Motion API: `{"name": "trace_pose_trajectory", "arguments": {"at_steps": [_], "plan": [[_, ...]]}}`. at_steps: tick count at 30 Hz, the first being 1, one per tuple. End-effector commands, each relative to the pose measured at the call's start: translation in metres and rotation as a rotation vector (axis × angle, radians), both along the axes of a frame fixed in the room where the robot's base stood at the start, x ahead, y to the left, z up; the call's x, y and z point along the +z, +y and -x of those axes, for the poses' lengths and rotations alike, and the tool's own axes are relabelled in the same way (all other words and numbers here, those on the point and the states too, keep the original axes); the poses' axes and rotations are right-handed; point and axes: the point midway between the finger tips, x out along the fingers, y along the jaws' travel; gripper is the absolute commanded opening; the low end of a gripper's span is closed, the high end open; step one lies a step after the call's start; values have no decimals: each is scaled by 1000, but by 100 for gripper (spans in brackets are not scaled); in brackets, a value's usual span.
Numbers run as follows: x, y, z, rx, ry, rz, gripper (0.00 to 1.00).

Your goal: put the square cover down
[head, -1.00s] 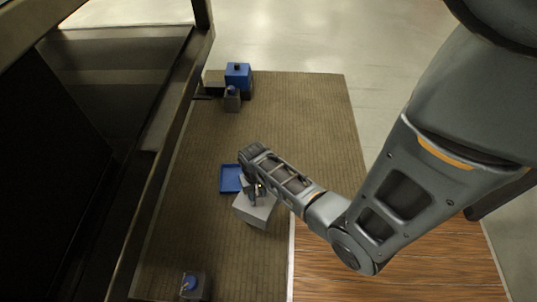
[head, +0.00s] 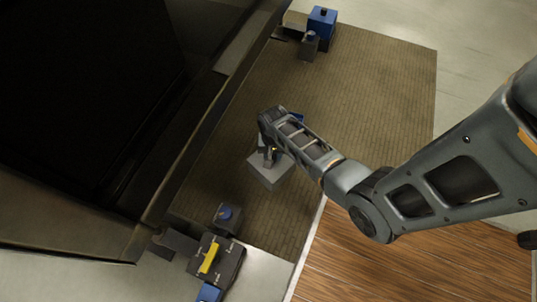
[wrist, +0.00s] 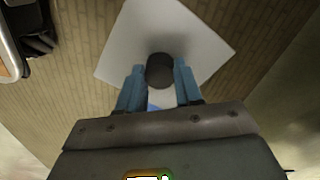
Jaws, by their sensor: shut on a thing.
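The square cover (head: 270,172) is a light grey plate with a dark round knob (wrist: 160,70). My gripper (head: 270,153) is shut on that knob, and in the wrist view its blue fingers stand on either side of it. The cover is over the brown ribbed mat (head: 370,85). I cannot tell whether it touches the mat or hangs above it. A small piece of the blue tray (head: 299,117) shows behind my gripper in the head view; most of it is hidden.
A blue box (head: 322,20) and a grey block (head: 309,44) stand at the mat's far end. A blue-topped grey block (head: 227,217) and a dark box with a yellow handle (head: 212,258) stand at the near end. A large dark cabinet (head: 90,100) borders the left. The mat's right side is clear.

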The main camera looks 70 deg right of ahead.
Motion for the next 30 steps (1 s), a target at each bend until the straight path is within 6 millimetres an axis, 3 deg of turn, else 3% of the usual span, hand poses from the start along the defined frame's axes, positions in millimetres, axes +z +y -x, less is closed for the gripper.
{"name": "trace_pose_trajectory", "arguments": {"at_steps": [8,16,29,30], "plan": [[-14,7,-14,-1,-1,0,0],[-49,7,-13,-1,0,0,0],[-53,8,-13,0,-1,0,0],[-53,8,-13,0,0,1,36]]}}
